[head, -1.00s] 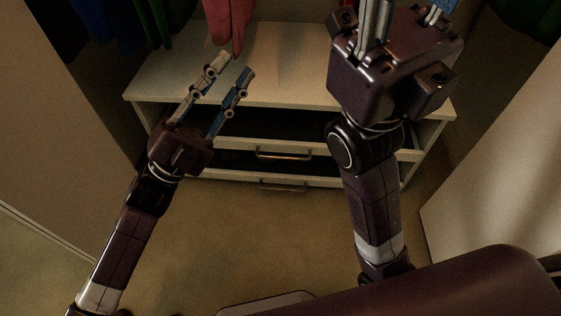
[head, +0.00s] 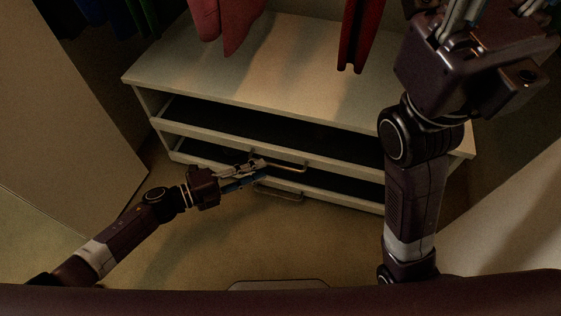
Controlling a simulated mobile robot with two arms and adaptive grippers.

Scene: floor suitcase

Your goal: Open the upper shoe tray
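The low white shoe cabinet (head: 290,60) holds two pull-out trays. The upper tray (head: 200,137) has a pale front strip with a metal bar handle (head: 290,166); a dark gap shows above the strip. The lower tray (head: 345,200) has its own handle (head: 280,195) below. My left gripper (head: 264,170) is at the left end of the upper handle, its fingers pointing right and seen nearly edge-on. I cannot tell whether they touch or enclose the bar. My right gripper (head: 495,12) is raised at the top right, its fingertips cut off by the frame.
Red garments (head: 225,22) hang above the cabinet top, with another red one (head: 358,35) further right. A pale panel (head: 70,130) stands at the left and another (head: 500,215) at the right. The carpet before the trays is clear.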

